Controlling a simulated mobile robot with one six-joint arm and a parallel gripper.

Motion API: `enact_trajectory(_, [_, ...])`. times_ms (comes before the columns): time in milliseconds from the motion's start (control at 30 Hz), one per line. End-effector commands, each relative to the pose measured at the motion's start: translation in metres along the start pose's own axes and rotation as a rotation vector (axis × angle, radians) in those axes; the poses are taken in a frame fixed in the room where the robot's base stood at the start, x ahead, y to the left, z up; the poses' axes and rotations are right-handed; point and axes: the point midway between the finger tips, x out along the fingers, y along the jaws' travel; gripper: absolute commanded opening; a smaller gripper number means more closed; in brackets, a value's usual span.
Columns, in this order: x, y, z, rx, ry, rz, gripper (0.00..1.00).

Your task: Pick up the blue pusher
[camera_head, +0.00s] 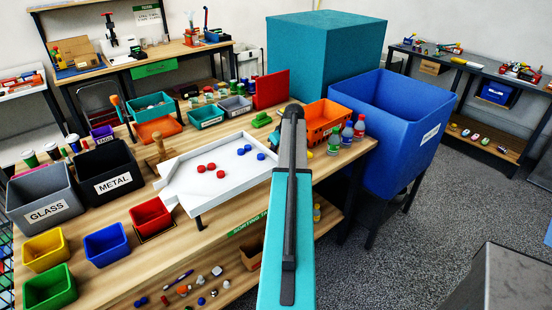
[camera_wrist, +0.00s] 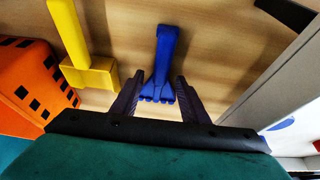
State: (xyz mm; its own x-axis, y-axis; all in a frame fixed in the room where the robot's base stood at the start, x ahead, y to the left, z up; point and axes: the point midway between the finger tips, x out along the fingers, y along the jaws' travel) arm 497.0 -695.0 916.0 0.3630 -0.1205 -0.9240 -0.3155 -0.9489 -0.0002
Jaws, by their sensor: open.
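The blue pusher (camera_wrist: 164,50) lies on the wooden table in the wrist view, its narrow handle pointing up and its wider toothed end toward me. My gripper (camera_wrist: 159,78) is open, with one dark finger on each side of the pusher's wide end. I see a gap on both sides, and I cannot tell how far the fingertips are above the table. In the head view my own arm hides the gripper and the blue pusher.
A yellow pusher (camera_wrist: 90,72) lies just left of the blue one. The white tray (camera_head: 178,195) is close on the right in the wrist view (camera_wrist: 285,85). Bottles (camera_head: 347,133) stand near the table's right edge.

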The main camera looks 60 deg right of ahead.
Motion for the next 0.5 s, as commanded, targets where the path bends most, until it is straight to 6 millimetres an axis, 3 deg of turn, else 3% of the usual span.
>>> enact_trajectory(500, [-0.0001,0.0005,0.0003,0.001,0.000,0.000,0.41])
